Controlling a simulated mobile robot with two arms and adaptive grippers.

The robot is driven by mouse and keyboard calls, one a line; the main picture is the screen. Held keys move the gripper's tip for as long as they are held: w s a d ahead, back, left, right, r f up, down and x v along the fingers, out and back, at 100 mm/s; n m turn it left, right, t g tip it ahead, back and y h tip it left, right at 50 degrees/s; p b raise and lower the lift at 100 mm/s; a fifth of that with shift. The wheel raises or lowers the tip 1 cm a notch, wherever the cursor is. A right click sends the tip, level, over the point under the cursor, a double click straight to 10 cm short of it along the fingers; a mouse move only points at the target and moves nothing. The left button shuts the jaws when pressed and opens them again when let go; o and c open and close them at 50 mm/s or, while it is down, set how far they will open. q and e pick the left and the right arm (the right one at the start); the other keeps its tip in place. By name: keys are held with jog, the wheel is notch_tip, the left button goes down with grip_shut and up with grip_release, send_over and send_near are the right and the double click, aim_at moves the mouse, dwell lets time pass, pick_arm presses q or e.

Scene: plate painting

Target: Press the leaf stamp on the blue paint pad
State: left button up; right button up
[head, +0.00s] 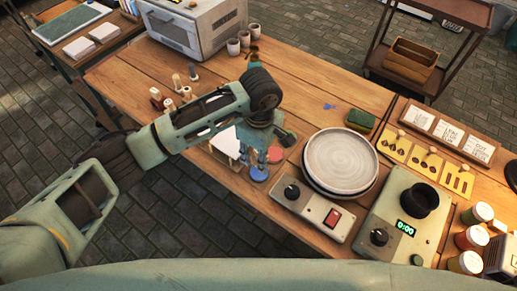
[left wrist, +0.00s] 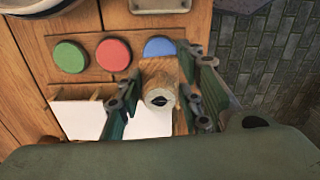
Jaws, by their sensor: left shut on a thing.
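My left gripper (head: 262,150) is shut on a wooden stamp (left wrist: 160,97), seen end-on between the fingers in the left wrist view. The stamp's face is hidden, so its leaf shape cannot be seen. The blue paint pad (left wrist: 160,47) is just beyond the stamp in that view, its near edge covered by it. It also shows in the head view (head: 259,174), just below the gripper. Whether the stamp touches the pad cannot be told. The red pad (left wrist: 113,54) and green pad (left wrist: 70,57) sit beside the blue one. My right gripper is out of view.
A pale plate (head: 340,158) rests right of the pads, behind a control box (head: 310,211). White sheets (left wrist: 80,118) lie near the pads. Other small stamps (head: 176,81) and cups (head: 233,46) stand farther back. The table edge is close to the blue pad.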

pick_arm(q)
notch_tip(320, 180, down, 3)
jog(key=shift+f+b, duration=0.1)
jog(key=shift+b, duration=0.5)
jog(key=shift+f+b, duration=0.45)
jog(key=shift+f, duration=0.5)
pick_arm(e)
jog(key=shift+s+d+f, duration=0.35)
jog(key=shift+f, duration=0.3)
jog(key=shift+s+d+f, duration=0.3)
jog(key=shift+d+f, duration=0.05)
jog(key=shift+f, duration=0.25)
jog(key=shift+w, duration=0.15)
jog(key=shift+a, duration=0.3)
pick_arm(q)
jog(key=shift+f+b, duration=0.35)
jog(key=shift+f, duration=0.05)
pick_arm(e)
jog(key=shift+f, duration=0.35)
pick_arm(q)
jog(key=shift+f, duration=0.15)
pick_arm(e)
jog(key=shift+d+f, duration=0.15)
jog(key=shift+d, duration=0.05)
pick_arm(q)
jog(key=shift+f+b, duration=0.1)
jog(key=shift+b, duration=0.3)
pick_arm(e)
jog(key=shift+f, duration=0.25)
